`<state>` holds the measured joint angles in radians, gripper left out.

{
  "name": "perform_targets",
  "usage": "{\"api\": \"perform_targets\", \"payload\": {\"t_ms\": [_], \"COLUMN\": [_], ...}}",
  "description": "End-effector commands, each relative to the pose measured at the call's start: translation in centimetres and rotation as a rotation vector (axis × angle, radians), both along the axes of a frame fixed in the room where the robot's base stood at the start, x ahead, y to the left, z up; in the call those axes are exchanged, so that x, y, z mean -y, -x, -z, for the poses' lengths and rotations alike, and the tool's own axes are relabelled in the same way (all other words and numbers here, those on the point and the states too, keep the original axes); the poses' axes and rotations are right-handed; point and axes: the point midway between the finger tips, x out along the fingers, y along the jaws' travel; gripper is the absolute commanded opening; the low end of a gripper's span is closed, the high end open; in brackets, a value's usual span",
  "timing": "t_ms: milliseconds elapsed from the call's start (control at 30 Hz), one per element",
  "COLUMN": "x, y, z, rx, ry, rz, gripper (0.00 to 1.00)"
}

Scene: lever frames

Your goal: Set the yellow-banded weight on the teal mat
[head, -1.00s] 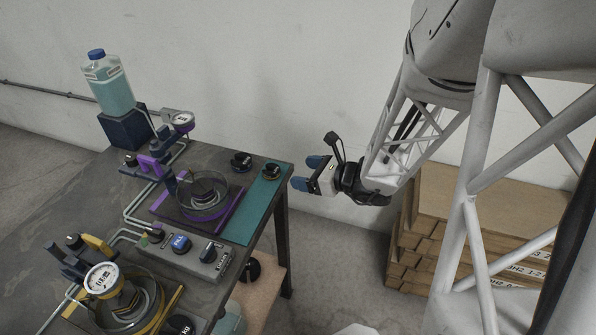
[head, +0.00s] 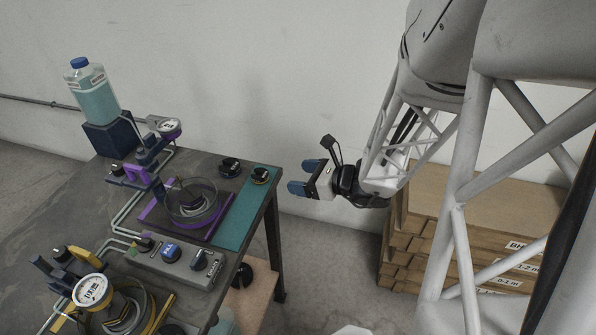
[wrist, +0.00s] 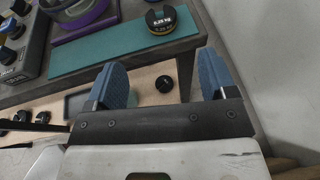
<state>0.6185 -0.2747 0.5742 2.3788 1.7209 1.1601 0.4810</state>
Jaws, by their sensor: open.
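The teal mat (head: 241,216) is a long strip along the right side of the dark table; it also shows in the wrist view (wrist: 110,57). A black weight with a yellow-orange band (head: 260,175) stands on the mat's far end. In the wrist view this labelled weight (wrist: 161,20) is near the top, beyond my fingertips. I cannot tell surely whether its band is yellow or orange. My gripper (head: 304,176) is open and empty, in the air off the table's right edge, apart from the weight. Its blue fingers also show in the wrist view (wrist: 165,75).
Another black weight (head: 230,167) stands beside the mat. A glass dish on a purple frame (head: 188,203), a grey control box (head: 180,263) and a yellow-framed gauge unit (head: 92,291) fill the table. A lower shelf (wrist: 140,82) holds a black knob-like object (wrist: 163,84). Wooden crates (head: 480,220) stand right.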

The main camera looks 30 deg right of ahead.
Motion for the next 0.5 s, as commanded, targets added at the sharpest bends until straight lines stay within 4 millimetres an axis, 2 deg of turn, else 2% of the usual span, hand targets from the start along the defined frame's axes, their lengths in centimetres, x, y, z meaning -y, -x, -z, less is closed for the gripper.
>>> {"api": "perform_targets", "payload": {"t_ms": [267,367,500], "x": [-0.9,-2.3,-5.1], "y": [0.2,0.5,1.4], "z": [-0.5,-1.3,-2.7], "rx": [0.007,0.019,0.046], "ry": [0.034,0.089,0.21], "rz": [-0.05,-0.125,-0.29], "gripper": [0.78,0.78,0.78]}}
